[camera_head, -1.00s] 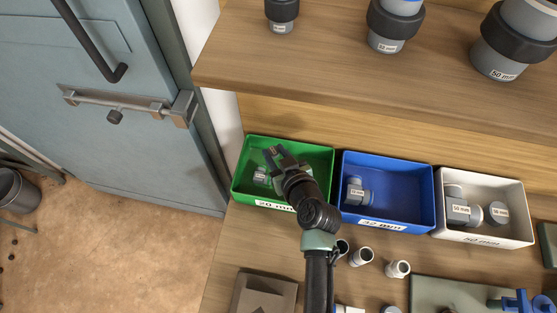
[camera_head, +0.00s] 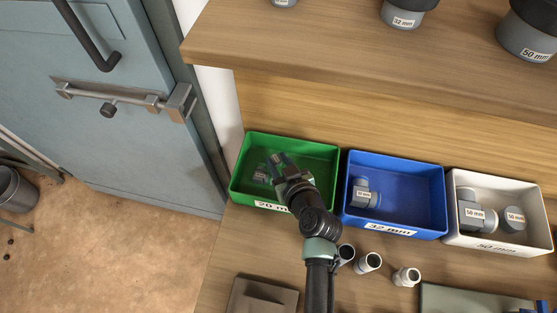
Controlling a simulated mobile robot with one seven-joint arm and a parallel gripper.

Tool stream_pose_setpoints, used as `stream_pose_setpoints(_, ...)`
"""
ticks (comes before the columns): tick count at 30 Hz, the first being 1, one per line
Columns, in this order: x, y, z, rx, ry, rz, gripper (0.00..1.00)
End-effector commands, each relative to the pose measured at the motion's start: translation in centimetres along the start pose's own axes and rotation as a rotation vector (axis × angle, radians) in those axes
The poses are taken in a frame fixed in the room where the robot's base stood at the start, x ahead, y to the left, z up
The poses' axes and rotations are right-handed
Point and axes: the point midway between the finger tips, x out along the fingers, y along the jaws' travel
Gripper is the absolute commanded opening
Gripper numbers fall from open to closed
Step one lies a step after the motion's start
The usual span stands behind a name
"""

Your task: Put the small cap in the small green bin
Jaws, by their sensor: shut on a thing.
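The small green bin (camera_head: 329,150) stands at the left end of a row of three bins on the wooden bench. Its front label reads 20 mm and is partly covered by my arm. My gripper (camera_head: 277,163) is over the inside of the green bin, with its fingers pointing to the bin's back left. The small cap cannot be made out; whatever is between the fingers is hidden by them. A small grey fitting (camera_head: 261,173) with a label shows in the bin just left of the fingers.
The blue 32 mm bin (camera_head: 410,235) holds a grey fitting (camera_head: 365,193). The white 50 mm bin (camera_head: 490,244) holds several grey fittings. Short pipe pieces (camera_head: 368,262) stand in front of the bins. A wooden shelf (camera_head: 330,50) overhangs behind. A blue door (camera_head: 110,150) is at left.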

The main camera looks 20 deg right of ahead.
Motion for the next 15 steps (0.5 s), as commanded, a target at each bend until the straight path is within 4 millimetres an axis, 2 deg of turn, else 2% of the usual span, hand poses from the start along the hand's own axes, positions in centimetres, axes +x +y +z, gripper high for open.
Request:
stream_pose_setpoints(8,0.23,0.01,0.47,0.000,0.000,0.000,0.00)
stream_pose_setpoints(9,0.22,0.01,0.46,0.000,-0.001,0.000,0.36)
stream_pose_setpoints(14,0.22,0.00,0.46,0.000,-0.001,0.000,0.64)
stream_pose_setpoints(15,0.22,0.01,0.46,0.000,-0.001,0.000,0.64)
